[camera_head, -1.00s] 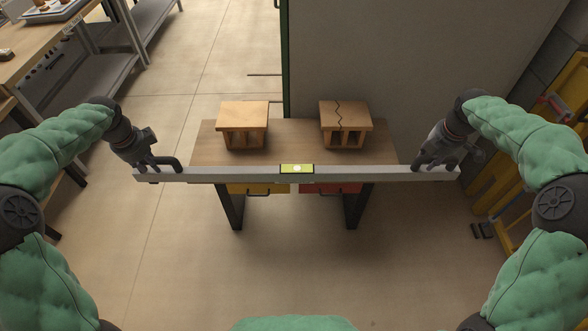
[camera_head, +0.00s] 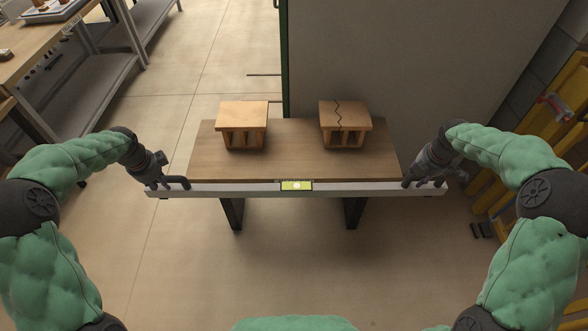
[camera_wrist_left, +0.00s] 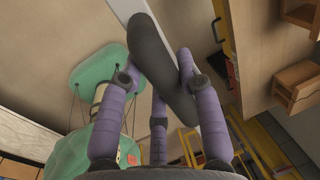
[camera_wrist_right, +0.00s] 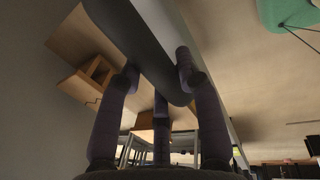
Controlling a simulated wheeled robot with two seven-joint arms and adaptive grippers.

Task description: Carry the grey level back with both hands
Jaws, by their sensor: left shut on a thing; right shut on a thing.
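The grey level (camera_head: 235,190) is a long bar with a yellow-green vial (camera_head: 296,185) at its middle. It lies horizontally across the head view, in front of the table's near edge, and looks roughly straight. My left gripper (camera_head: 172,184) is shut on it near its left end. My right gripper (camera_head: 422,183) is shut on it near its right end. The level also shows between the fingers in the left wrist view (camera_wrist_left: 160,60) and in the right wrist view (camera_wrist_right: 150,45).
A grey panel (camera_head: 420,60) stands behind. A yellow frame (camera_head: 540,150) is at the right, a workbench (camera_head: 40,45) at far left. Floor in front is clear.

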